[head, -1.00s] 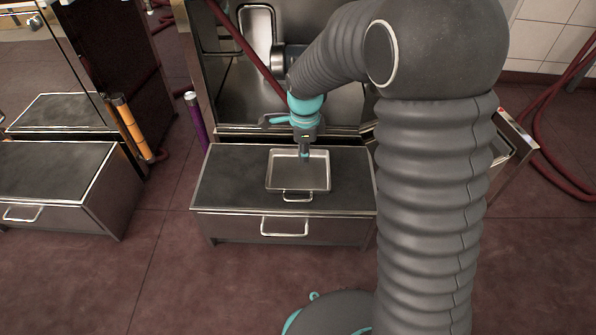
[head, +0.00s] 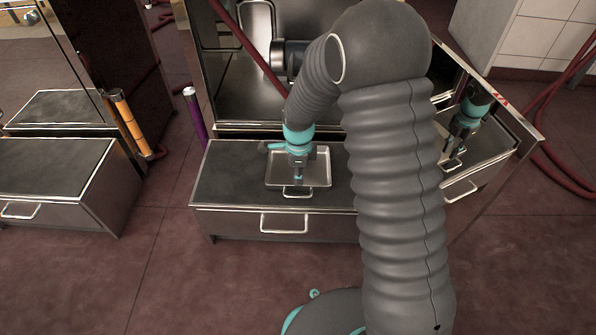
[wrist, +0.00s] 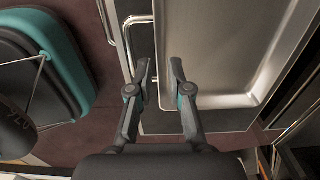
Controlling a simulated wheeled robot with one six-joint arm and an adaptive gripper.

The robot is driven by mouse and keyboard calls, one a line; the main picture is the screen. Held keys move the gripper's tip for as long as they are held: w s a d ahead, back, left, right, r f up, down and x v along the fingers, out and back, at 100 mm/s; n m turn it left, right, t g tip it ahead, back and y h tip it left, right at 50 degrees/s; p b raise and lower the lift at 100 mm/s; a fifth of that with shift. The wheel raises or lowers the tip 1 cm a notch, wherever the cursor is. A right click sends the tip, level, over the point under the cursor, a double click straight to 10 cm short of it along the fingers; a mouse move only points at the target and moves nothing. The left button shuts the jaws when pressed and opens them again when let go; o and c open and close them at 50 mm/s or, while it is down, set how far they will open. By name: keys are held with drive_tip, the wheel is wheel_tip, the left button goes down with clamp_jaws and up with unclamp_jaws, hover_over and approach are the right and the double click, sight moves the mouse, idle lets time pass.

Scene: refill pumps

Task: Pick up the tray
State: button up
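The tray (head: 318,178) is a shallow, silver metal rectangle lying flat on the dark top of a low drawer cabinet. Its wire handle (head: 298,195) sticks out from the near side. My gripper (head: 298,179) points down over the near part of the tray, close to the handle. In the wrist view the tray (wrist: 222,50) fills the upper right. The tray handle (wrist: 141,20) lies at its left, partly behind my left finger. My gripper (wrist: 161,62) shows two separated fingers with nothing between them. Whether the fingertips touch the tray is not clear.
The low cabinet (head: 228,180) has a wire drawer handle (head: 283,223). A polished metal panel (head: 490,95) stands at the right and reflects my arm. A purple pole (head: 195,122) stands at the left. The floor in front is clear.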

wheel_tip(320, 180, down, 5)
drive_tip(key=shift+a+r, duration=0.1)
drive_tip(key=shift+r, duration=0.05)
drive_tip(key=shift+c, duration=0.2)
clamp_jaws()
drive_tip(key=shift+r, duration=0.15)
